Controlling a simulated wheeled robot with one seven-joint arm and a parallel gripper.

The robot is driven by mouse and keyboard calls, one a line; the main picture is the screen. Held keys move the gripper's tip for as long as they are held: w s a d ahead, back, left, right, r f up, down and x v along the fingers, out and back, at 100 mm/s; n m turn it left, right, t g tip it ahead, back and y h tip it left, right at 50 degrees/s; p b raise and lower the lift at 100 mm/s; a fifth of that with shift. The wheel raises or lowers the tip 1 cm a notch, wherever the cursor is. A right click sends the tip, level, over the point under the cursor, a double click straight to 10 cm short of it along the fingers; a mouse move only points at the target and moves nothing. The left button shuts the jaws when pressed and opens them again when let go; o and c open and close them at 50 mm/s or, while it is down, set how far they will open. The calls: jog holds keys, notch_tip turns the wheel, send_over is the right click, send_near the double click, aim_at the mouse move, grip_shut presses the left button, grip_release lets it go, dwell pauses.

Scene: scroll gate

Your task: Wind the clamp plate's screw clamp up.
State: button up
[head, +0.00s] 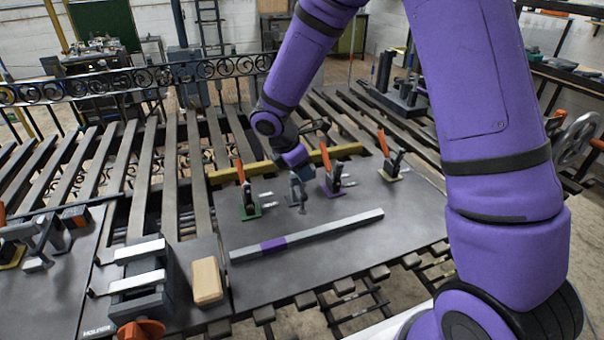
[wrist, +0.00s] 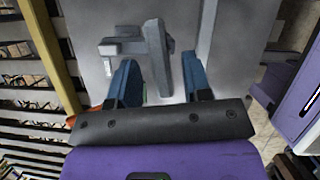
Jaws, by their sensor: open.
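My gripper (head: 301,176) is over the dark clamp plate (head: 345,255), between two orange-handled toggle clamps. In the wrist view its blue fingers (wrist: 160,84) are open. A grey metal clamp (wrist: 157,58), apparently the screw clamp, stands between them. Its upright bar reaches into the gap, with clear space on both sides, and a short arm sticks out to the left. In the head view the clamp (head: 297,195) is small and partly hidden by my gripper, so its screw and handle cannot be made out.
The green-based toggle clamp (head: 246,209) and purple-based toggle clamp (head: 332,186) flank my gripper closely. A grey bar (head: 335,231) with a purple band lies in front. A yellow rail (head: 228,174) runs behind. A vise (head: 140,290) and wooden block (head: 206,279) stand front left.

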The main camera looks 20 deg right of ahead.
jog(key=v, duration=0.8)
jog(key=shift+r, duration=0.3)
jog(key=shift+a, duration=0.1)
